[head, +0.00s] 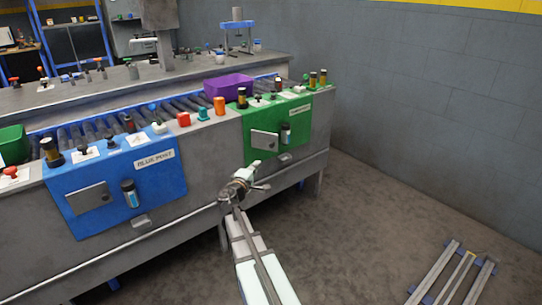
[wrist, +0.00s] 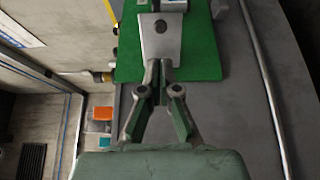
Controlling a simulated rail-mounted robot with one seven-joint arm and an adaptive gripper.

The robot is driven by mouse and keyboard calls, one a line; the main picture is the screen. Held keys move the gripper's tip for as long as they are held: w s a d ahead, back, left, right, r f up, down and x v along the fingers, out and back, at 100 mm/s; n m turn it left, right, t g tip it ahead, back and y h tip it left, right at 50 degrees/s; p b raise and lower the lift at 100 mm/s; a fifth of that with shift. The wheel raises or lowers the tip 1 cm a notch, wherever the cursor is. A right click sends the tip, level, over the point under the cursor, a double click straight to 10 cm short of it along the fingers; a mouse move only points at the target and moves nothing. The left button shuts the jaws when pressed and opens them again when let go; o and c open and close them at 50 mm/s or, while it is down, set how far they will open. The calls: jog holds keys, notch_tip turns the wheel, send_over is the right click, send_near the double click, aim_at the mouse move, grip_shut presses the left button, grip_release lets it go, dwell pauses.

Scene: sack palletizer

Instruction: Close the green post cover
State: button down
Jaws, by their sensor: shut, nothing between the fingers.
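The green post (head: 298,138) is a green panel on the right part of the bench front. Its cover (head: 264,140) is a grey plate with a small dark knob. In the wrist view the cover (wrist: 161,38) appears as a grey plate over the green panel (wrist: 130,62). I cannot tell how far the cover stands open. My gripper (head: 257,164) is in front of the green panel, just below the cover. In the wrist view my gripper (wrist: 159,66) is shut and empty, its tips at the plate's near edge; contact is unclear.
A dark and light-blue cylinder (head: 285,134) sits right of the cover. The blue post (head: 160,180) is to the left, with its own grey plate. A purple bin (head: 229,87) and several knobs stand on top. The floor at right is open, except a pallet-like frame (head: 453,275).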

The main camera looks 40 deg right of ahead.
aim_at(271, 147)
jog(key=b+x, duration=0.1)
jog(key=x, duration=1.2)
jog(key=shift+w+d+b, duration=0.25)
jog(key=shift+w+b, duration=0.05)
jog(key=shift+w, duration=0.05)
jog(key=shift+f+t, duration=0.1)
jog(key=shift+t, duration=0.2)
jog(key=shift+n+y+b, duration=0.3)
jog(key=shift+b, duration=0.05)
